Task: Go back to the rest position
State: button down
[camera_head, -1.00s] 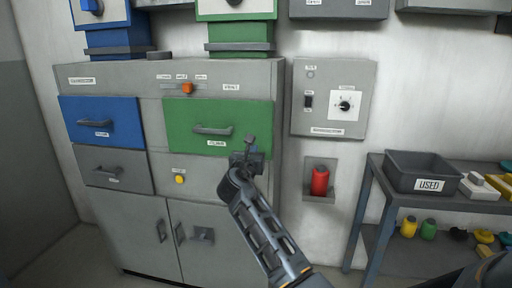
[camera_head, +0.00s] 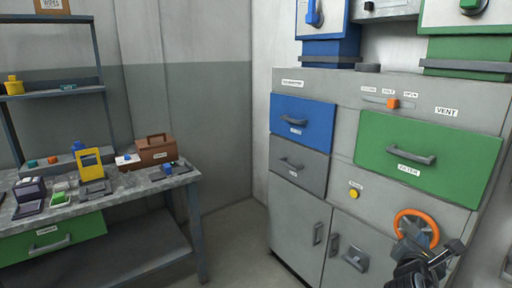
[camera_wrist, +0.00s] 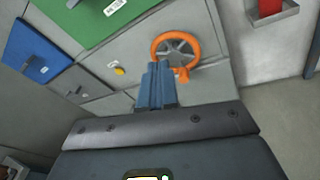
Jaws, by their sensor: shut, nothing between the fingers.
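My gripper (camera_head: 440,258) is at the lower right of the head view, in front of the grey cabinet (camera_head: 300,222). In the wrist view its fingers (camera_wrist: 157,85) are together and empty. An orange handwheel (camera_head: 416,226) sits on the cabinet front just above my gripper in the head view. The wheel also shows in the wrist view (camera_wrist: 192,37), beyond the fingertips. I cannot tell exactly how far the fingers are from it, but they hold nothing.
The cabinet has a blue drawer (camera_head: 302,122), a green drawer (camera_head: 428,153) and a yellow button (camera_head: 354,192). A workbench (camera_head: 187,181) with several small devices and a brown toolbox (camera_head: 156,150) stands at the left. Open floor lies between bench and cabinet.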

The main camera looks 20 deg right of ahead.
jog(key=s+a+f+m+t+y, duration=0.2)
jog(key=s+a+f+m+y, duration=0.25)
jog(key=s+a, duration=0.5)
jog(key=s+a+f+m+t+y, duration=0.2)
jog(key=s+a+f+m+y, duration=0.35)
jog(key=a, duration=0.75)
jog(key=s+a+r+m+y, duration=0.1)
jog(key=s+a+r+m, duration=0.1)
jog(key=s, duration=0.5)
jog(key=s+a+r+m+t+y, duration=0.1)
jog(key=s+a+r+m, duration=0.2)
jog(key=s+r+m, duration=0.2)
jog(key=s+a+r+m+y, duration=0.1)
jog(key=s+a+r+m, duration=0.1)
jog(key=s, duration=0.8)
notch_tip(320, 180, up, 2)
jog(key=shift+a+r+m+t+y, duration=0.1)
jog(key=shift+a+m+t+y, duration=0.15)
jog(key=shift+m, duration=0.55)
